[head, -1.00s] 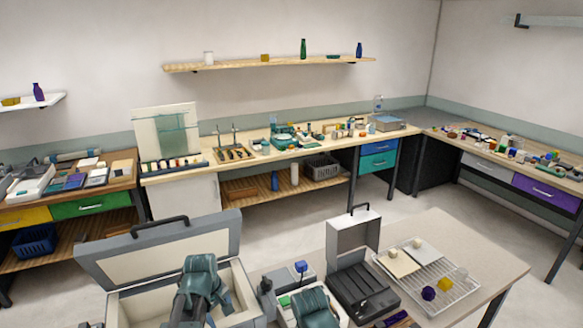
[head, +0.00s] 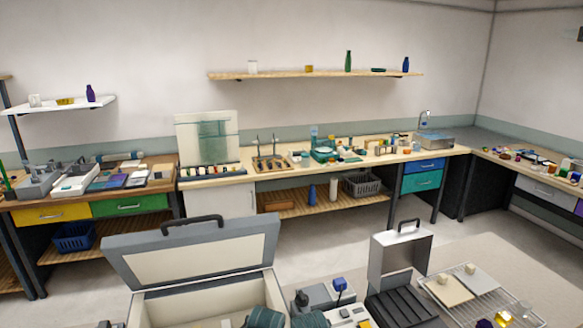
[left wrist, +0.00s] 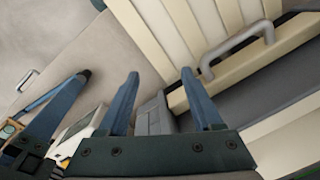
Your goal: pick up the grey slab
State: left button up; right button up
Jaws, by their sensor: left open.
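Several small flat slabs lie on the left wooden bench in the head view.
The open case's lid (head: 195,262) stands up in front. A table at right bears a black case with a raised lid (head: 400,255) and a wire rack (head: 490,300). The left bench (head: 165,187) is crowded with trays and devices. Open floor lies between.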

aim_at(480, 283)
jog(key=z, duration=1.35)
jog(key=i+l+u, duration=0.1)
jog(key=i+l, duration=0.6)
jog(key=i+l+u, duration=0.1)
jog(key=i+l, duration=0.6)
jog(key=i+l+u, duration=0.1)
jog(key=i+l, duration=0.55)
jog(key=l, duration=0.3)
